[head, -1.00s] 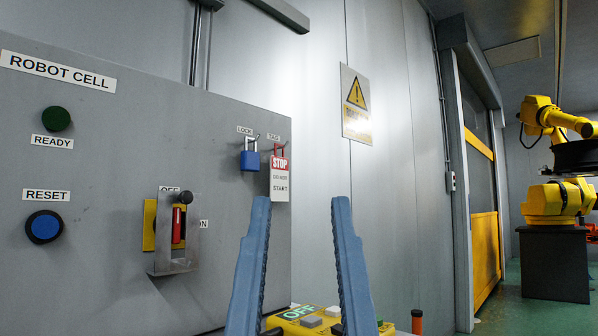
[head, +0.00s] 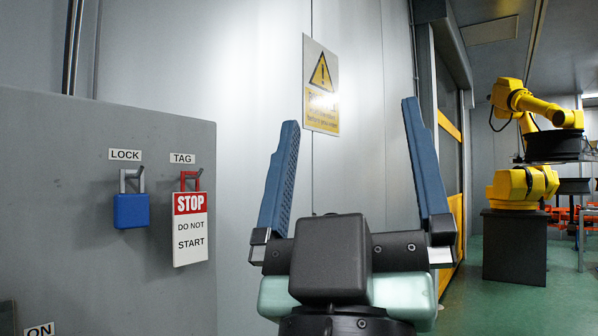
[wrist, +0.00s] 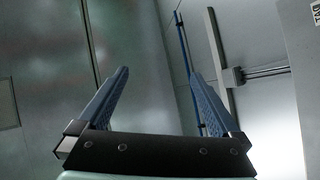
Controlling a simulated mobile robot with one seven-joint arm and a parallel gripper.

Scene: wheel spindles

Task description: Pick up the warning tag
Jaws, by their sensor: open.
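The warning tag (head: 190,229) is a white card with a red STOP band and the words DO NOT START. It hangs by a red loop from a hook under the TAG label, near the right edge of the grey panel. My gripper (head: 350,112) is open and empty, with its blue fingers pointing up, to the right of the tag and apart from it. In the wrist view my gripper (wrist: 160,78) is also open with nothing between the fingers. The tag itself is not visible there; only part of a label (wrist: 316,12) shows at the top right corner.
A blue padlock (head: 131,210) hangs just left of the tag under the LOCK label. The grey panel (head: 80,250) carries both. A yellow warning sign (head: 321,85) is on the wall behind my gripper. A yellow robot arm (head: 530,110) stands far right.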

